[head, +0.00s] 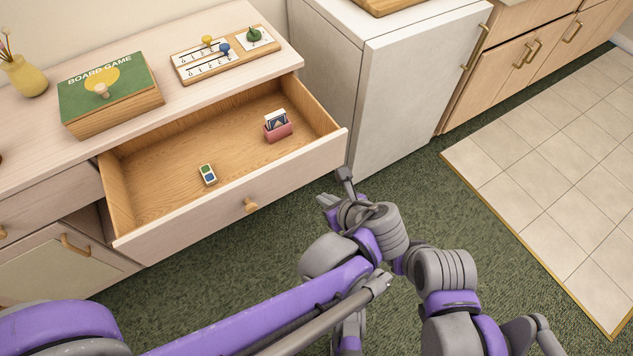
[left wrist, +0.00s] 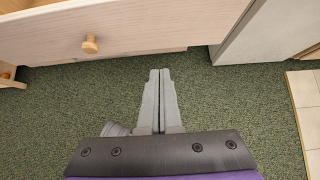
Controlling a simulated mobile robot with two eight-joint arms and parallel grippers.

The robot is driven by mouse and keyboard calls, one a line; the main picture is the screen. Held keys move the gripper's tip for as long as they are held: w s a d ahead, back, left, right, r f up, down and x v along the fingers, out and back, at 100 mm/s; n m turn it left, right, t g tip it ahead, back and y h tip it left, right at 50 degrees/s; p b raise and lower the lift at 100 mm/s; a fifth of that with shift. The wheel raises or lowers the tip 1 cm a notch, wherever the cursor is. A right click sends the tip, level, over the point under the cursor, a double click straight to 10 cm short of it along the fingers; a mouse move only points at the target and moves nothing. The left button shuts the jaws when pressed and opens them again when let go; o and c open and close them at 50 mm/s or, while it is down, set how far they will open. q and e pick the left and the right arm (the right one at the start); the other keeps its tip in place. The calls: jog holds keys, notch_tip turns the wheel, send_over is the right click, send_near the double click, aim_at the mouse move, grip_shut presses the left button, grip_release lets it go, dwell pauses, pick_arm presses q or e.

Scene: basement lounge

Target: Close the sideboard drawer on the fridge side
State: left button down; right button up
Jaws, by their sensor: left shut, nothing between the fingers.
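The sideboard drawer on the fridge side (head: 150,170) is pulled far out in the head view. Its pale front has a round wooden knob (head: 250,205), which also shows in the left wrist view (left wrist: 90,44). Inside lie a small white tile with coloured patches (head: 208,174) and a pink holder with cards (head: 278,127). My left gripper (head: 325,201) is shut and empty, just outside the drawer front, between the knob and the front's right end. Its closed fingers (left wrist: 160,73) point toward the front and look apart from it. I cannot make out my right gripper.
The white fridge (head: 405,95) stands close to the drawer's right side. A green board game box (head: 108,90) and a wooden peg board (head: 222,55) lie on the sideboard top. Green carpet (head: 400,180) is clear before the fridge; pale tiles (head: 545,170) lie right.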

pick_arm(q)
jog(key=b, duration=0.2)
send_near(296, 177)
notch_tip(296, 177, down, 4)
jog(key=w+a, duration=0.1)
jog(key=w, duration=0.1)
jog(key=shift+w+a+f+b, duration=0.15)
jog(key=shift+w+a+b, duration=0.15)
jog(key=shift+a, duration=0.1)
jog(key=shift+w+a, duration=0.25)
jog(key=shift+w, duration=0.2)
jog(key=shift+w, duration=0.1)
jog(key=w+a, duration=0.4)
jog(key=w, duration=0.3)
jog(key=w+a+b, duration=0.1)
jog(key=w+a, duration=0.4)
jog(key=w, duration=0.3)
jog(key=w+a, duration=0.5)
jog(key=w, duration=0.3)
jog(key=shift+a+b, duration=0.1)
jog(key=shift+b, duration=0.25)
jog(key=shift+w+a, duration=0.3)
jog(key=shift+w, duration=0.15)
jog(key=shift+w+a, duration=0.1)
jog(key=shift+w+a+r, duration=0.1)
jog(key=shift+r, duration=0.15)
